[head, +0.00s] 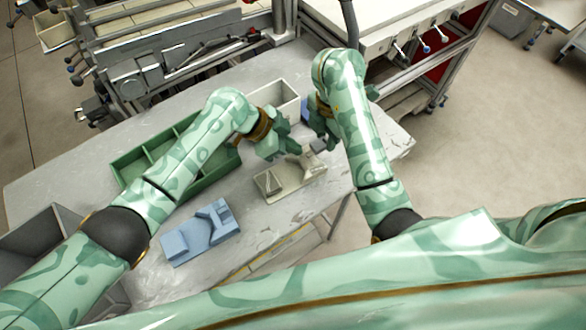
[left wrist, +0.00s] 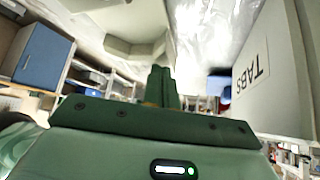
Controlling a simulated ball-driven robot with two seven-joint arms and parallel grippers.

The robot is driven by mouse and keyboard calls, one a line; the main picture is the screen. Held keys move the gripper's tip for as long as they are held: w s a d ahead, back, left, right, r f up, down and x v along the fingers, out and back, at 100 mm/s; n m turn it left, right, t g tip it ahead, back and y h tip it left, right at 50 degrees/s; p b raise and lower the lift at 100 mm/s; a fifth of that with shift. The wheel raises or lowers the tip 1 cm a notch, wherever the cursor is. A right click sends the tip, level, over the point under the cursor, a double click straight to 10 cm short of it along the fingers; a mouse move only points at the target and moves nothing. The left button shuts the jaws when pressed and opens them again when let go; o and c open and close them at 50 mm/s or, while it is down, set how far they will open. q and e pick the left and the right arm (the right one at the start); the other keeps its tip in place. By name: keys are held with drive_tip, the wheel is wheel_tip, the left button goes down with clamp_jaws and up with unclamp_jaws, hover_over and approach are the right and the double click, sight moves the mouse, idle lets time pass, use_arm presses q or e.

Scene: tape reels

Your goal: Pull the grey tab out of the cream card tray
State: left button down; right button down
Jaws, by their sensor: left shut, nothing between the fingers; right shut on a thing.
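The cream card tray (head: 290,187) lies near the table's front edge, with a raised shape at its left end. A small grey piece, which looks like the grey tab (head: 318,145), is at my right gripper (head: 323,136), just beyond the tray's right end. My right gripper is shut on it; whether it is clear of the tray is hard to tell. My left gripper (head: 293,151) is shut and empty, above the tray's far side. In the left wrist view its closed fingers (left wrist: 160,86) show, with a cream surface (left wrist: 125,28) beyond.
A white bin (head: 262,97) stands behind my grippers; a white wall lettered TABS (left wrist: 262,62) shows in the left wrist view. A green divided tray (head: 124,172) lies left, partly behind my left arm. A blue block (head: 201,236) lies at front left. Bare table (head: 258,222) lies between.

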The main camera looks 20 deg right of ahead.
use_arm(q)
drive_tip(key=shift+w+d+r, duration=0.1)
drive_tip(key=shift+d+r, duration=0.05)
drive_tip(key=shift+r, duration=3)
drive_tip(key=v, duration=1.2)
